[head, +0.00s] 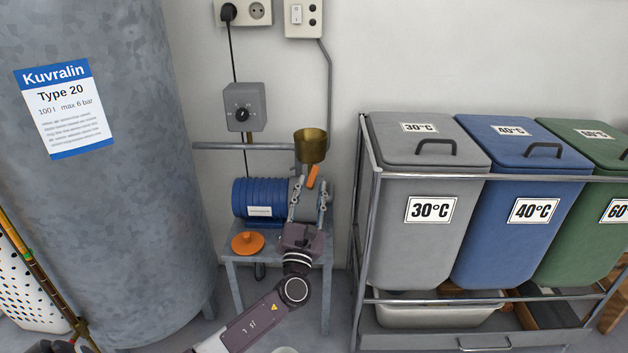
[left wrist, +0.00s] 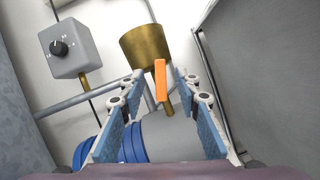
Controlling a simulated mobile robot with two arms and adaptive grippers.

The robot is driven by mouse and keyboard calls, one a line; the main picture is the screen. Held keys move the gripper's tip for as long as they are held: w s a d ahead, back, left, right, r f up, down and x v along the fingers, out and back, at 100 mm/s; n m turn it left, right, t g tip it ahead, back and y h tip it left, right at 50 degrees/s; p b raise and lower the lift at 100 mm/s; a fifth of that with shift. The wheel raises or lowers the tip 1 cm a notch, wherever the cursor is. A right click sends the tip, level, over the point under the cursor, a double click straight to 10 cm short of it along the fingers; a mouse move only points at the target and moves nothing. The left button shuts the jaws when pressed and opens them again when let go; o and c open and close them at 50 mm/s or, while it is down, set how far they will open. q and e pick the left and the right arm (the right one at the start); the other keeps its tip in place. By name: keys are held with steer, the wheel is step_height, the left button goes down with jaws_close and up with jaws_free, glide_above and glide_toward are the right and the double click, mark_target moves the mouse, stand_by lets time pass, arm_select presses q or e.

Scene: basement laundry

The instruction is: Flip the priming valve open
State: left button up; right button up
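The priming valve's orange lever (head: 313,176) stands nearly upright just below the brass funnel (head: 310,146) on the blue pump (head: 252,198). In the left wrist view the lever (left wrist: 161,80) shows in front of the pipe under the funnel (left wrist: 145,46). My left gripper (head: 311,189) is open at the pump, pointing up towards the lever. In the left wrist view its blue-padded fingers (left wrist: 158,82) stand wide apart, with the lever in the gap between them and touching neither pad that I can see. How deep the lever sits between the tips is unclear. My right gripper is not in view.
The pump stands on a small grey table (head: 232,266) with an orange knob-topped piece (head: 247,243). A large grey tank (head: 120,220) is on the left. A metal rack with laundry bins (head: 420,240) is close on the right. A control box (head: 244,107) and pipes are behind.

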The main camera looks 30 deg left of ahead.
mark_target(314, 173)
arm_select(q)
steer(key=shift+b+x, duration=0.4)
steer(key=shift+x, duration=1.8)
steer(key=shift+f, duration=0.1)
jaws_close()
